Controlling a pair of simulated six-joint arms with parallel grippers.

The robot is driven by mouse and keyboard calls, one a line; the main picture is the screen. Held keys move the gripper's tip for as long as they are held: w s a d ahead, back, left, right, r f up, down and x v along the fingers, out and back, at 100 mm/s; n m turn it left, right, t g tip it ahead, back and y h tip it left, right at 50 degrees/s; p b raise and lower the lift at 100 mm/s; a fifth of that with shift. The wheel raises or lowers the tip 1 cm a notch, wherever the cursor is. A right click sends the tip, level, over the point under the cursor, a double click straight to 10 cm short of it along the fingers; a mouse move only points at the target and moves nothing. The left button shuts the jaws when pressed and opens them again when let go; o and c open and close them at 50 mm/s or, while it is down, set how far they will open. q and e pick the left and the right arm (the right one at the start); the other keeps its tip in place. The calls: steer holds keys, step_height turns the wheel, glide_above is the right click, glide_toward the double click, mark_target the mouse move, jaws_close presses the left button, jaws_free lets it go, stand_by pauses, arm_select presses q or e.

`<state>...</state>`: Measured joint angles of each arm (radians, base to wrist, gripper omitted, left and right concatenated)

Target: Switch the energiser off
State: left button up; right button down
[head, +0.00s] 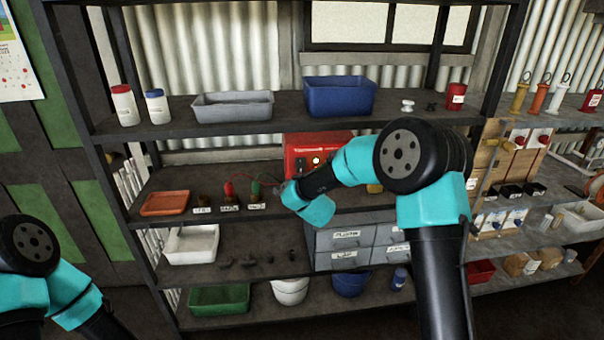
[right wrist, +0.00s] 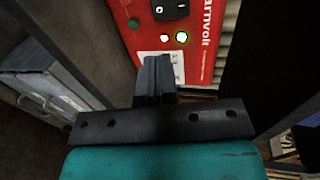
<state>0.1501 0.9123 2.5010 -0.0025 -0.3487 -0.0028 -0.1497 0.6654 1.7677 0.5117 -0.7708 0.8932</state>
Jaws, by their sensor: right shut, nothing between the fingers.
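The energiser (head: 318,143) is a red box on the middle shelf in the head view, partly hidden behind my right arm. In the right wrist view its red front (right wrist: 205,60) fills the upper middle, with part of the name "arnvolt". A black rocker switch (right wrist: 170,9) with white marks is cut by the top edge; which side is pressed I cannot tell. My left gripper is out of view.
Red and green terminals (head: 229,189) with wires stand left of the energiser, beside an orange tray (head: 165,203). Grey drawers (head: 340,237) are below. The upper shelf holds a blue bin (head: 340,96) and a grey tray (head: 233,107).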

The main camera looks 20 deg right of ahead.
steer(key=x, duration=1.2)
steer(key=shift+w, duration=0.35)
steer(key=shift+w+f, duration=0.1)
steer(key=shift+f, duration=0.05)
steer(key=shift+w+d+t, duration=0.1)
steer(key=shift+w+t, duration=0.05)
steer(key=shift+t, duration=0.15)
steer(key=shift+s+f, duration=0.1)
steer(key=shift+s, duration=0.5)
glide_toward(301, 170)
steer(key=s+f, duration=0.4)
steer(key=s, duration=0.1)
steer(key=shift+s+a, duration=0.3)
steer(key=shift+s, duration=0.1)
